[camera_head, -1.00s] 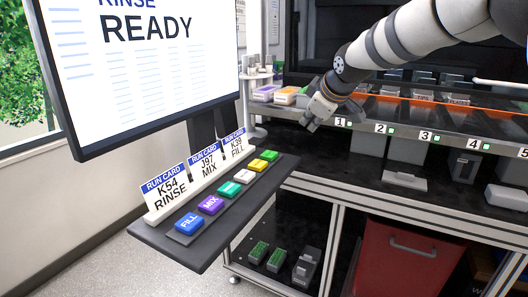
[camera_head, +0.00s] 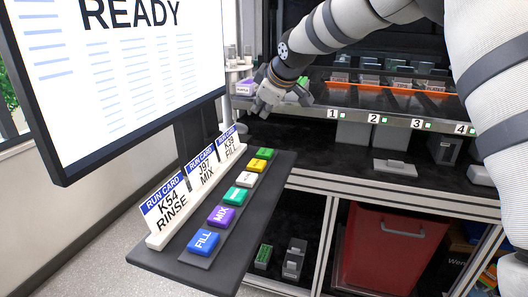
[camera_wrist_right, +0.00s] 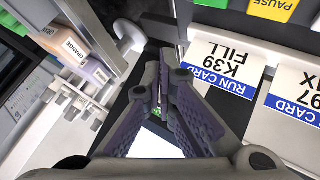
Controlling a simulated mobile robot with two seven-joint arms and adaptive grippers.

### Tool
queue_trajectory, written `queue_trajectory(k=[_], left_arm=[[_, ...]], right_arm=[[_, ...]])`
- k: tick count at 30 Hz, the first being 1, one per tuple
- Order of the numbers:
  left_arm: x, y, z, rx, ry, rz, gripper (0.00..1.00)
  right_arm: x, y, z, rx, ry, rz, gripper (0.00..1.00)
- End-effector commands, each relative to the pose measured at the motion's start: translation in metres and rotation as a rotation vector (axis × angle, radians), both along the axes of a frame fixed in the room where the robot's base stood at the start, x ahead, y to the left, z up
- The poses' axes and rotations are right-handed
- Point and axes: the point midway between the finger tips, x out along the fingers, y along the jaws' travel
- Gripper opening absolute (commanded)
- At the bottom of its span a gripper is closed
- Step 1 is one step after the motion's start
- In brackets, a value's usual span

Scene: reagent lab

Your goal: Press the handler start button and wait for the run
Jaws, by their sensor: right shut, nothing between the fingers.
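A dark button panel (camera_head: 272,195) juts out below the monitor with a row of coloured buttons. From near to far these are the blue FILL button (camera_head: 204,241), the purple MIX button (camera_head: 220,217), a green button (camera_head: 235,195), a white button (camera_head: 247,179), a yellow button (camera_head: 257,165) and a far green button (camera_head: 264,153). In the right wrist view the yellow one reads PAUSE (camera_wrist_right: 268,8). I cannot read a start label. My right gripper (camera_head: 260,108) is shut and empty, beyond and above the panel's far end, apart from the buttons. My left gripper is not in view.
The monitor (camera_head: 120,85) shows READY. Run cards, RINSE (camera_head: 167,210), MIX (camera_head: 203,168) and FILL (camera_head: 229,143), stand in a white holder beside the buttons. The handler deck with numbered slots (camera_head: 395,121) lies to the right. A red bin (camera_head: 390,250) is below.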

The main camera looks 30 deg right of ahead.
Motion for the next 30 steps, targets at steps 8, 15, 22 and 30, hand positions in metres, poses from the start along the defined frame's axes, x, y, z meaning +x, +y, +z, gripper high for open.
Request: queue_trajectory(k=[8, 15, 22, 30], left_arm=[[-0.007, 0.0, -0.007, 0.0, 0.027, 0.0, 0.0], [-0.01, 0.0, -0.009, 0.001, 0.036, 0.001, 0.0], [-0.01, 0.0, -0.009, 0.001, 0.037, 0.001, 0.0], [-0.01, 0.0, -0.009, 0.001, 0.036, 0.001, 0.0]], right_arm=[[0.0, 0.0, -0.047, -0.001, 0.009, 0.001, 0.0], [0.0, 0.0, -0.072, -0.001, 0.004, 0.0, 0.0], [0.0, 0.0, -0.081, 0.0, 0.001, 0.0, 0.0], [0.0, 0.0, -0.081, 0.0, 0.001, 0.0, 0.0]])
